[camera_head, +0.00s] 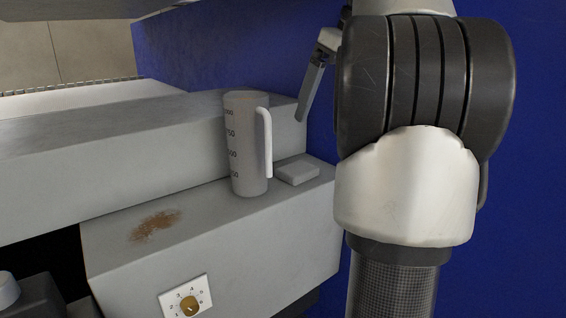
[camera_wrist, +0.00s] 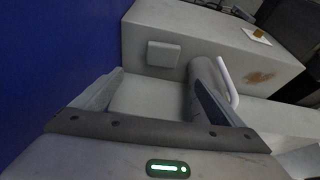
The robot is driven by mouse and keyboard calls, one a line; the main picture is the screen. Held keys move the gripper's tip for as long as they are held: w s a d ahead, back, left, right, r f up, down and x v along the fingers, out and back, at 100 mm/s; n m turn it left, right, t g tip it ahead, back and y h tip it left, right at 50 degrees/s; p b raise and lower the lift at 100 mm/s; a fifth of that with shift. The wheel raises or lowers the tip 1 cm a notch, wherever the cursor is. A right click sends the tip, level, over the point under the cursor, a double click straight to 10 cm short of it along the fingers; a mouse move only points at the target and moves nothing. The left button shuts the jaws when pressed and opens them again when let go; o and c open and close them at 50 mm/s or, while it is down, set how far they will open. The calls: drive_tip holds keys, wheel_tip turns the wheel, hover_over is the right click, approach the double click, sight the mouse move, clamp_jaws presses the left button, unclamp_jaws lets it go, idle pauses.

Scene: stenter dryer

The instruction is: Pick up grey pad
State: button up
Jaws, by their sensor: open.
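The grey pad (camera_head: 297,172) is a small flat block lying on the light grey machine ledge, just right of the measuring jug in the head view. In the wrist view the pad (camera_wrist: 163,54) lies flat beyond my fingertips, roughly between them and left of the jug. My gripper (camera_wrist: 160,85) is open and empty, with its two fingers spread. In the head view one finger (camera_head: 311,90) shows above and behind the pad, apart from it; my arm hides the rest of the gripper.
A grey measuring jug (camera_head: 246,145) with a white handle stands upright close beside the pad. A brown stain (camera_head: 155,225) marks the ledge's top, and a dial (camera_head: 188,302) is on its front. A blue wall (camera_head: 320,150) rises behind. A higher grey step (camera_head: 120,150) backs the ledge.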

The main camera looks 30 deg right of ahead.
drive_tip(key=b, duration=0.2)
approach(298, 168)
drive_tip(key=shift+d+x, duration=0.1)
drive_tip(key=shift+x, duration=0.5)
drive_tip(key=shift+d+x, duration=0.15)
drive_tip(key=shift+x, duration=0.45)
drive_tip(key=shift+a+b+x, duration=0.15)
drive_tip(key=shift+x, duration=1.35)
drive_tip(key=shift+a+b+x, duration=0.1)
drive_tip(key=shift+b+x, duration=0.05)
drive_tip(key=shift+x, duration=1.35)
drive_tip(key=c, duration=1.1)
